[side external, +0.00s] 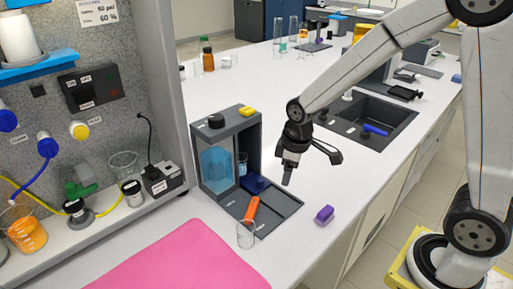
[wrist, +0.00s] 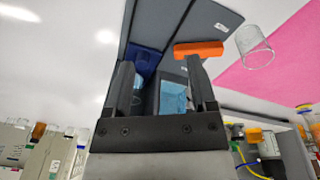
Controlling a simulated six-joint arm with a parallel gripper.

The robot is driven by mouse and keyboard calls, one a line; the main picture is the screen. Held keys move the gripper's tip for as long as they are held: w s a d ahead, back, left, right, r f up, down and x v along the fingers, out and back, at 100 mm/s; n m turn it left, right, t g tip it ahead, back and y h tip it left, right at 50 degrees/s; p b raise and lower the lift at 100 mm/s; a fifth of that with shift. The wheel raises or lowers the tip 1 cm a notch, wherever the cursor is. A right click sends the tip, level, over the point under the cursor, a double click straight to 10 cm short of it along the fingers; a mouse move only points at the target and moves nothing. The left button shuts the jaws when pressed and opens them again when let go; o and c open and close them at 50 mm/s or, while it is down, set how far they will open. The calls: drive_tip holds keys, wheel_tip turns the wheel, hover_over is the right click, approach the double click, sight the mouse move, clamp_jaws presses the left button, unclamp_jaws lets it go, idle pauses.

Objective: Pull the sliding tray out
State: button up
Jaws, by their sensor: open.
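The membrane rig (side external: 215,165) is a dark grey housing with a light blue window, standing on a flat dark base plate (side external: 281,208). An orange handle bar (side external: 251,208) shows in front of the window side, low over the plate. It also shows in the wrist view (wrist: 198,49), just beyond the right fingertip. The tray body behind the handle is mostly hidden, so I cannot tell how far out it is. My gripper (side external: 288,182) is above the plate, right of the housing, with its fingers pointing down.
A clear beaker (side external: 245,236) stands close to the handle's near end. A purple block (side external: 324,214) lies right of the plate. A pink mat (side external: 180,262) is in front. A dark blue part (side external: 256,183) sits beside the housing. Bench behind is clear up to the sink (side external: 368,120).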

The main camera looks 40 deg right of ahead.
sight(260, 179)
drive_tip(key=w+n, duration=0.2)
drive_tip(key=w, duration=0.1)
drive_tip(key=w+f+n+g, duration=0.1)
drive_tip(key=w+n, duration=0.1)
drive_tip(key=w, duration=0.1)
drive_tip(key=w+n, duration=0.3)
drive_tip(key=w, duration=0.1)
drive_tip(key=shift+f, duration=0.15)
drive_tip(key=shift+f, duration=0.1)
drive_tip(key=shift+d+f, duration=0.1)
drive_tip(key=shift+f, duration=3.7)
clamp_jaws()
